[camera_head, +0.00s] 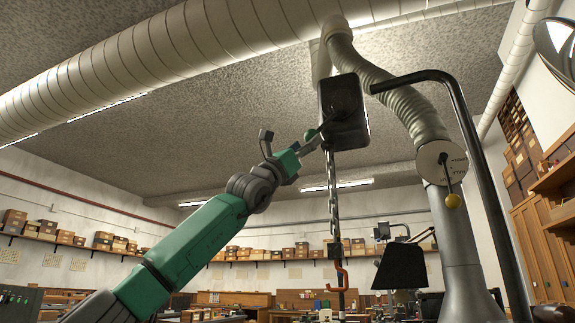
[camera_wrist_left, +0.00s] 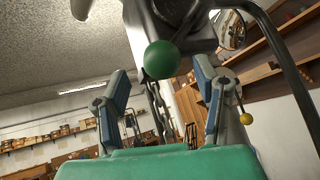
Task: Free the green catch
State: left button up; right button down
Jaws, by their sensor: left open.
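The green catch is a round green knob (camera_head: 310,135) at the lower left of a dark hoist block (camera_head: 346,115) that hangs from overhead. In the left wrist view the green knob (camera_wrist_left: 162,60) is large, between and beyond the two fingers. My left gripper (camera_head: 289,138) is raised up to the block from the lower left. Its fingers (camera_wrist_left: 160,76) are spread wide, one on each side of the knob, with visible gaps. Whether the fingertips reach as far as the knob is hard to tell. My right gripper is in neither view.
A chain (camera_head: 333,185) hangs from the block to a red hook (camera_head: 338,276). A black bent pole (camera_head: 465,125) and a flexible duct (camera_head: 405,95) with a yellow ball (camera_head: 452,201) stand to the right. A black lamp shade (camera_head: 400,268) is lower right. Open air lies left of the block.

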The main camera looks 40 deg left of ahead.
pick_arm(q)
jog(key=v, duration=0.8)
jog(key=shift+a+f, duration=0.2)
jog(key=shift+f, duration=0.25)
